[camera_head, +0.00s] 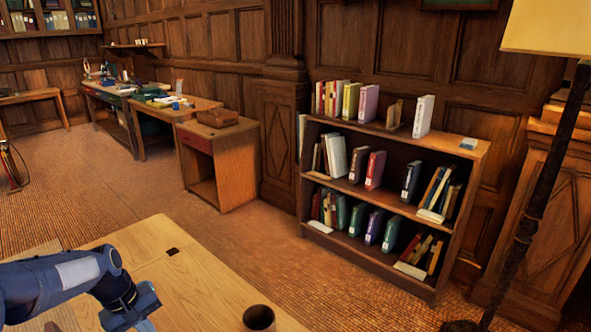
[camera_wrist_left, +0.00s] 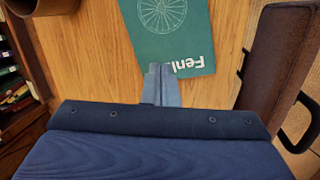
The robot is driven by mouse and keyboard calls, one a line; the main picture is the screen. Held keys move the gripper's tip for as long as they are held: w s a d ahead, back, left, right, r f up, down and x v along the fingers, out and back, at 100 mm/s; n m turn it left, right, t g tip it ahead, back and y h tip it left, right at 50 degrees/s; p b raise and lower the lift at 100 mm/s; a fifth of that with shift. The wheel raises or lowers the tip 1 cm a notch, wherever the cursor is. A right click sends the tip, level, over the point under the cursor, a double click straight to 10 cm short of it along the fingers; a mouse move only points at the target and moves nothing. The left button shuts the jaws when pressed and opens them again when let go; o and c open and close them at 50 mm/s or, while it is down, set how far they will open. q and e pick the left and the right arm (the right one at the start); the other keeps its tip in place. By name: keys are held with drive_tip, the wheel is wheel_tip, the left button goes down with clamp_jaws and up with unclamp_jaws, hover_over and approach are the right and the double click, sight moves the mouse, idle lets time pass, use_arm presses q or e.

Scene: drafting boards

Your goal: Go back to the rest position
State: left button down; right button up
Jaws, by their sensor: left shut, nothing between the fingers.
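My left gripper (camera_head: 138,318) comes in from the lower left of the head view, low over the light wooden table (camera_head: 190,270). In the left wrist view its fingers (camera_wrist_left: 161,75) are together and hold nothing. They overlap the lower edge of a green book (camera_wrist_left: 168,28) with a wheel drawing and partly visible white lettering. I cannot tell whether they touch it. My right gripper is not in view.
A dark cup (camera_head: 258,318) stands near the table's edge. In the left wrist view a brown case-like object (camera_wrist_left: 285,55) with a black handle is at the right. A bookcase (camera_head: 370,250) stands beyond the table, a floor lamp (camera_head: 545,190) right of it. Open floor lies between.

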use_arm(q)
drive_tip(key=s+d+r+m+t+h+p, duration=0.1)
drive_tip(key=s+d+r+m, duration=0.15)
drive_tip(key=s+r, duration=0.3)
drive_tip(key=s+d+r+m+t+p, duration=0.1)
drive_tip(key=s+d+r, duration=0.3)
drive_tip(key=r, duration=0.2)
drive_tip(key=s+d+m+t, duration=0.1)
drive_tip(key=s+d, duration=0.2)
drive_tip(key=s, duration=0.3)
drive_tip(key=s+d+r+m+t+p, duration=0.1)
drive_tip(key=s+d+m, duration=0.1)
drive_tip(key=s, duration=0.3)
drive_tip(key=shift+s+d+r+t, duration=0.25)
drive_tip(key=shift+s+d+t, duration=0.15)
drive_tip(key=shift+d, duration=0.35)
